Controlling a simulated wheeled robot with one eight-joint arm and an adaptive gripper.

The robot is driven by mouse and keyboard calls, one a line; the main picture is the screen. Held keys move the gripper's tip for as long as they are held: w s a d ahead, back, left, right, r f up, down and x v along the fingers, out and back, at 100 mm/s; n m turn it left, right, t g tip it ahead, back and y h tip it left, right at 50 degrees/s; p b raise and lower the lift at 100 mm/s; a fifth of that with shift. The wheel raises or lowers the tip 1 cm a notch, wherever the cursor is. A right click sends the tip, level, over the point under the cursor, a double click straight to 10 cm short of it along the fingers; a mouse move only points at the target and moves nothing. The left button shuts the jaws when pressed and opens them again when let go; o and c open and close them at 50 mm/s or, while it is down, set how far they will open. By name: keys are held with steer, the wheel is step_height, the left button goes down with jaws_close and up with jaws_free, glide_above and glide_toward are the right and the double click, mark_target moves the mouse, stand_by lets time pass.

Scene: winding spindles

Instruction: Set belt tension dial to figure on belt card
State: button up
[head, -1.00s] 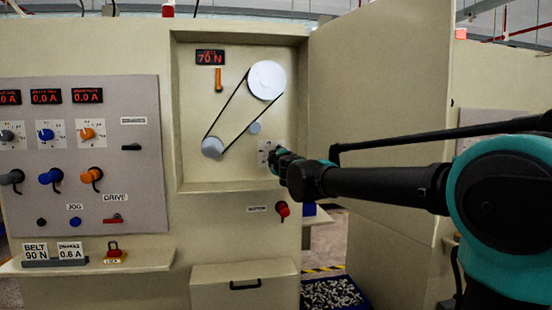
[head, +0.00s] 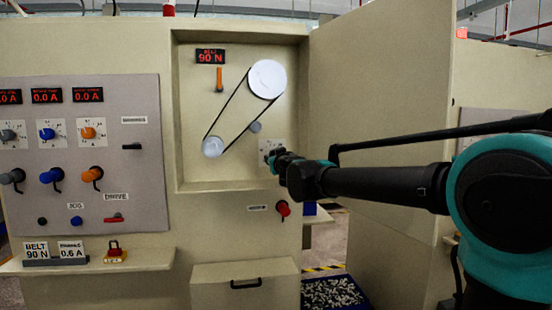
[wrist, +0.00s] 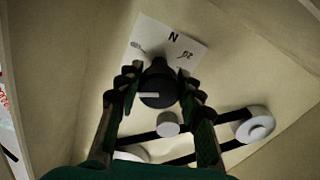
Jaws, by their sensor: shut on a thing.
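The belt card (head: 36,250) stands on the ledge at lower left and reads "BELT 90 N". The red display (head: 210,56) in the open recess reads 90 N. My gripper (head: 275,157) reaches into the recess at its lower right and is shut on the black tension dial. In the wrist view the dial (wrist: 158,85) sits between the two fingers (wrist: 157,88), with a pale pointer line on its face. The dial's white plate (wrist: 172,38), marked N, shows behind it; part of its scale is hidden by the fingers and dial.
The belt runs over a large upper pulley (head: 267,79), a lower pulley (head: 213,146) and a small idler (head: 255,127). The open door (head: 375,120) stands right of the recess, behind my arm. A red knob (head: 283,209) sits below.

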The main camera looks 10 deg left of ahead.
steer(key=shift+m, duration=0.8)
steer(key=o, duration=1.2)
steer(key=shift+c, duration=0.2)
steer(key=shift+s, duration=0.2)
steer(key=v, duration=1.1)
steer(key=shift+s, duration=0.35)
steer(key=shift+d, duration=0.1)
